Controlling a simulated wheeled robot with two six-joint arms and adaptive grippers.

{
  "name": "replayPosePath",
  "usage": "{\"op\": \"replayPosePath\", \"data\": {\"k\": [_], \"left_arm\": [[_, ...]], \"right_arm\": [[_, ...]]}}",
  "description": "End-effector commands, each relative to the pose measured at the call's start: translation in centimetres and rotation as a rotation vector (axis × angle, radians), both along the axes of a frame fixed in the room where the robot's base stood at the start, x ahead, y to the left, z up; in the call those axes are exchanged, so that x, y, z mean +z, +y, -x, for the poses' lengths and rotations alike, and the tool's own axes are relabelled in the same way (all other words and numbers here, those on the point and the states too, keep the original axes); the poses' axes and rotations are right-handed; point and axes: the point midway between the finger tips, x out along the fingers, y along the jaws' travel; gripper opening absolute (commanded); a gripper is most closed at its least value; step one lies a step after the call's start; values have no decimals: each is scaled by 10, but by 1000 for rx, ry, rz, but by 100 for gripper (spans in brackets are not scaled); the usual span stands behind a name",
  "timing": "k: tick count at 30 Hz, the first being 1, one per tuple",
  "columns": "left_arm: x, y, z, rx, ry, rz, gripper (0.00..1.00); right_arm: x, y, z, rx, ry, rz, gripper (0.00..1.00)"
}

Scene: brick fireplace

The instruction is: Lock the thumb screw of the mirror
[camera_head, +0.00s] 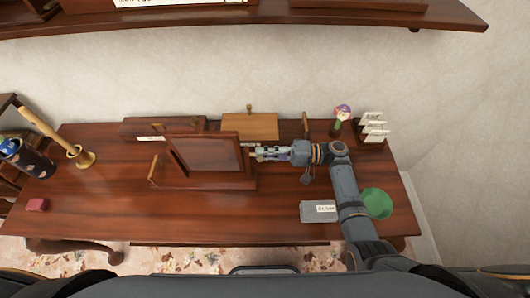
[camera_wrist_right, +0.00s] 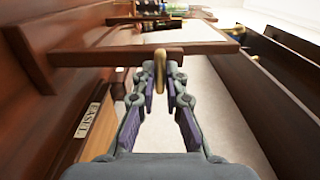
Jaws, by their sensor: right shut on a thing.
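The mirror (camera_head: 206,152) is a dark wooden frame standing on its wooden base (camera_head: 205,181) at the middle of the desk. My right gripper (camera_head: 262,153) reaches in from the right to the mirror's right side. In the right wrist view, a wooden bar (camera_wrist_right: 110,54) crosses ahead of the fingers. A brass thumb screw (camera_wrist_right: 160,66) sticks out from it towards me. My right gripper (camera_wrist_right: 160,82) is shut on the thumb screw, with the fingertips on either side of it. The head view does not show the screw clearly. My left gripper is not in view.
A light wooden box (camera_head: 250,126) and a long dark box (camera_head: 160,128) stand behind the mirror. A grey block (camera_head: 305,211), a green round object (camera_head: 376,203) and a flower ornament (camera_head: 342,115) are on the right. The desk's left front (camera_head: 110,205) is mostly clear.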

Motion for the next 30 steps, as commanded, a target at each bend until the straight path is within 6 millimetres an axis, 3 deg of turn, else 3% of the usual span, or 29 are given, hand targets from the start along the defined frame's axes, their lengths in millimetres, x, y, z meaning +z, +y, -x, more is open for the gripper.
{"op": "replayPosePath", "data": {"k": [1,2,7,17,20,30], "left_arm": [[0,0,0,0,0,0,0],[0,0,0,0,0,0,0],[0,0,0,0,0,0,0],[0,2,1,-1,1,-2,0],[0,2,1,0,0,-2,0],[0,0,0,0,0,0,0]], "right_arm": [[0,0,0,0,1,0,0],[0,0,0,0,1,0,14],[0,0,0,0,0,0,34],[-1,-5,0,0,-1,2,34],[-1,-21,0,-1,-1,4,34],[-1,-99,2,-1,0,4,34]]}}
